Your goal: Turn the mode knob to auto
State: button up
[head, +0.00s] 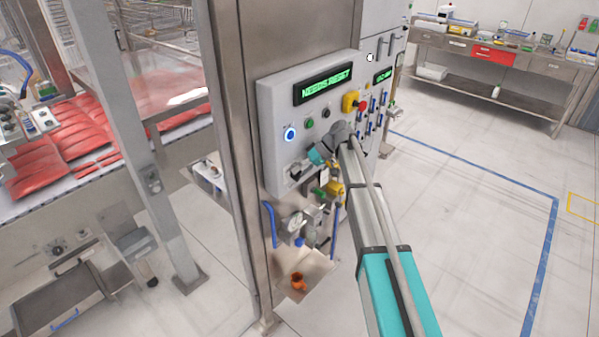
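The grey control panel (274,108) is mounted on a steel column. Its display (326,84) reads "NEEDS RESET" in green letters. My arm reaches in from the lower right. My gripper (294,173) is at the lower left of the panel face, close to it or touching it. The gripper is small and dark here, so I cannot tell whether its fingers are open or shut. I cannot make out the mode knob clearly; the gripper and wrist cover that part of the panel.
Above my gripper are a blue-lit button (290,134), a green button (309,124) and a red emergency stop (362,106) on yellow. Gauges (297,222) and hoses hang below. Red packs (75,140) lie on the left. Open floor (470,230) lies right.

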jog(key=shift+a+r+t+p, duration=0.15)
jog(key=shift+t+p, duration=0.15)
jog(key=shift+p, duration=0.25)
jog(key=shift+s+h+p, duration=0.1)
jog(key=shift+h+p, duration=0.2)
jog(key=shift+s+r+n+t+h+p, duration=0.15)
jog(key=shift+n+t+h+p, duration=0.25)
jog(key=shift+t+h+p, duration=0.45)
jog(key=t+h, duration=0.1)
jog(key=t+h+p, duration=0.1)
jog(key=n+t+h+p, duration=0.1)
jog(key=t, duration=0.1)
jog(key=shift+s+a, duration=0.25)
jog(key=shift+s, duration=0.05)
jog(key=shift+d+r+h+p, duration=0.15)
jog(key=shift+r+h+p, duration=0.1)
jog(key=shift+r+p, duration=0.55)
jog(key=p+v, duration=1.2)
jog(key=s+d+f+m+h+b, duration=0.1)
jog(key=s+d+f+m+b, duration=0.1)
jog(key=s+d+f+b, duration=0.3)
jog(key=s+d+f+m+g+b, duration=0.1)
jog(key=s+d+f+m+b, duration=0.2)
jog(key=f+b, duration=0.7)
jog(key=s+d+f+m+h+b, duration=0.1)
jog(key=s+d+f+m+b, duration=0.1)
jog(key=s+d+f+b, duration=0.6)
jog(key=shift+s+f+m+g+h, duration=0.35)
jog(key=shift+s+f, duration=0.2)
jog(key=shift+s, duration=0.35)
